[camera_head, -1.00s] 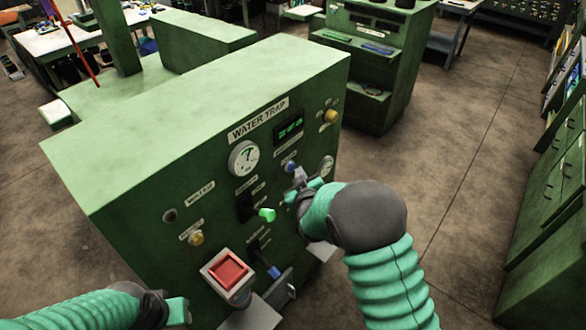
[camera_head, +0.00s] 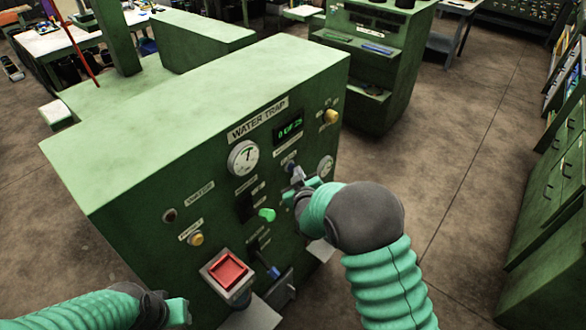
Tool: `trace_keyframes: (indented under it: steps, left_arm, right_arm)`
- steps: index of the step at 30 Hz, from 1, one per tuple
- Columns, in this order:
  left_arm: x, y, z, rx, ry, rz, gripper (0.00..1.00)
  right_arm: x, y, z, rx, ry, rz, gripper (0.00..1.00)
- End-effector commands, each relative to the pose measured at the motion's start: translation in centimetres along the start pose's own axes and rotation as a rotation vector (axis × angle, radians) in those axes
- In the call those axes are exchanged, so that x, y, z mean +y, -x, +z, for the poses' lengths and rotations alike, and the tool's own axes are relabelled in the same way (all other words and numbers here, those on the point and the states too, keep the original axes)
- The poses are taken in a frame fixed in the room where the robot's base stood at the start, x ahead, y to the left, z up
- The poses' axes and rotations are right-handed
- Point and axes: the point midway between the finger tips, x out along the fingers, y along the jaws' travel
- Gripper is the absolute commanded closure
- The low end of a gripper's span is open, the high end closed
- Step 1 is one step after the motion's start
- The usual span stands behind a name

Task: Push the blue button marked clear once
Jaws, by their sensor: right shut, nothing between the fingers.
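The blue button (camera_head: 289,167) is on the front of the green water trap panel (camera_head: 130,225), below the small green-lit display (camera_head: 288,128). My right gripper (camera_head: 298,175) is shut and empty, with its fingertips right at the blue button. The tips hide part of the button, and I cannot tell how far it is pressed in. The label by the button is too small to read. My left gripper (camera_head: 178,312) is at the bottom left, below and apart from the panel controls; its fingers are not clear.
The panel also carries a green-tipped switch (camera_head: 266,215), a blue-tipped lever (camera_head: 273,271), a large red button (camera_head: 229,271), yellow knobs (camera_head: 331,116) and a round gauge (camera_head: 243,158). Green drawers (camera_head: 545,215) stand at the right, with open floor between.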

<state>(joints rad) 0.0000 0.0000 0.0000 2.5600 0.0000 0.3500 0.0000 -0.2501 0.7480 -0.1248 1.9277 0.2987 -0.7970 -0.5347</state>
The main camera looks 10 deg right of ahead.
Motion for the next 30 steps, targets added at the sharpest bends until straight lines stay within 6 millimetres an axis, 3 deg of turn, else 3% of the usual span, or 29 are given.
trace_keyframes:
  steps: [19, 30]
  left_arm:
    - [0.0, -0.3, 0.1, 0.0, 0.0, 0.0, 0.64]
    - [0.0, -0.7, 0.2, 0.0, 0.0, 0.0, 0.64]
  right_arm:
    - [0.9, 1.2, 0.9, 0.0, 0.0, 0.001, 1.0]
    - [2.8, 3.8, 2.8, 0.0, 0.0, 0.001, 1.0]
